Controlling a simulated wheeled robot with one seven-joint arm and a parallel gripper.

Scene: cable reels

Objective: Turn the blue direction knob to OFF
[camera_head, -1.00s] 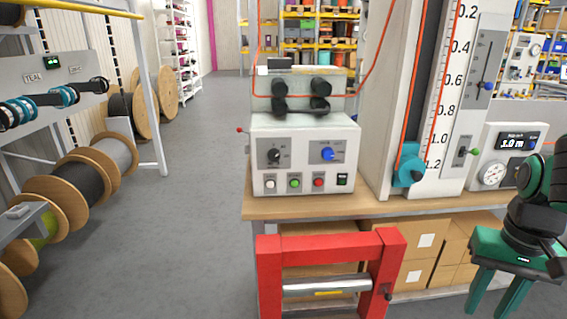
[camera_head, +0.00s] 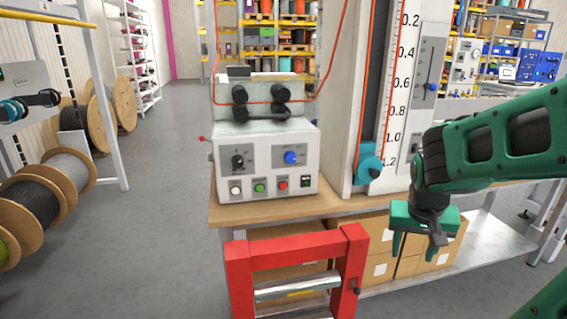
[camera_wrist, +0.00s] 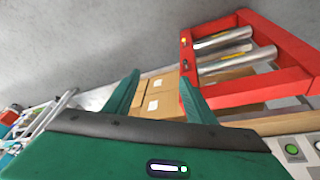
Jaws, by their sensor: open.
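The blue direction knob (camera_head: 291,157) sits on the upper right of the front of a white control box (camera_head: 265,163) on the workbench. Its exact setting is too small to read. My gripper (camera_head: 420,248) hangs to the right of the box and lower than the knob, in front of the bench. Its green fingers point down and stand apart with nothing between them. In the wrist view the two fingers (camera_wrist: 158,92) are spread, with cardboard boxes showing beyond them. The blue knob does not show in the wrist view.
A black knob (camera_head: 238,161) and several push buttons share the box front. A red roller frame (camera_head: 297,243) stands before the bench, left of my gripper. A tall scale column (camera_head: 345,100) rises behind. Cable reels (camera_head: 60,185) stand at the left; the grey floor between is clear.

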